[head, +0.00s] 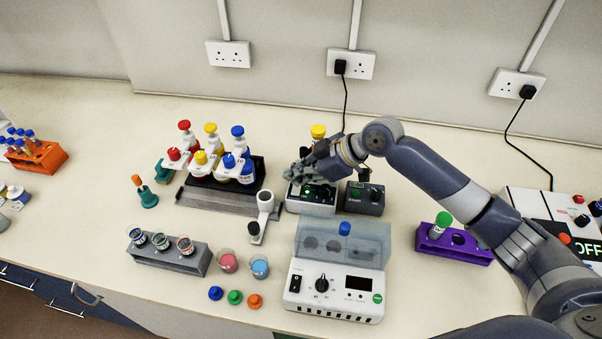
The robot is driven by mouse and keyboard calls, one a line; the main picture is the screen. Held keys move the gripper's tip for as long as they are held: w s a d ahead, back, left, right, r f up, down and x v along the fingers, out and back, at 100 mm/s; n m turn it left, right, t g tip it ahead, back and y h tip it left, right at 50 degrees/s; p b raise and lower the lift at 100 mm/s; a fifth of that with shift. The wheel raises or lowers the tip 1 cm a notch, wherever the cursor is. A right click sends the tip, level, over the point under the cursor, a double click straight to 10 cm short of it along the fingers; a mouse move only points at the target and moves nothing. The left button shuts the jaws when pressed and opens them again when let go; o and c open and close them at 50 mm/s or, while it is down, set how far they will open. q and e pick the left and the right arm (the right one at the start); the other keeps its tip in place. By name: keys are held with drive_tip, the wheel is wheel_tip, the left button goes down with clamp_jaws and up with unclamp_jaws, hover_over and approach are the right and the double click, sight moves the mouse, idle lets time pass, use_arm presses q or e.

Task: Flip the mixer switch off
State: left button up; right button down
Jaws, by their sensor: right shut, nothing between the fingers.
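A small white device with a dark top panel and a green-lit control (312,208) stands at the middle back of the bench; it looks like the mixer. My right gripper (294,173) is shut and empty, its fingers over the upper left of this device and hiding part of it. Whether they touch it, and which way its switch is set, I cannot tell. My right arm reaches in from the right. My left gripper is not in view.
A dark box marked START (364,200) stands right beside the device. A white unit with a knob and display (335,290) stands in front.

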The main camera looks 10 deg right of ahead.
drive_tip(key=b+v, duration=0.1)
drive_tip(key=v, duration=0.2)
drive_tip(key=shift+s+d+r+b, duration=0.2)
drive_tip(key=shift+d+r+b, duration=0.1)
drive_tip(key=shift+b, duration=0.1)
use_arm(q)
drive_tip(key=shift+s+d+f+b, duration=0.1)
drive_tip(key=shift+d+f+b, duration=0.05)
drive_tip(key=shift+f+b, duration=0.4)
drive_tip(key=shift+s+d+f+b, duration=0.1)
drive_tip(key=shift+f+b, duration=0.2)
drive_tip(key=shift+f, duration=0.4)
use_arm(e)
drive_tip(key=v, duration=0.7)
drive_tip(key=shift+a, duration=0.15)
drive_tip(key=shift+w, duration=0.2)
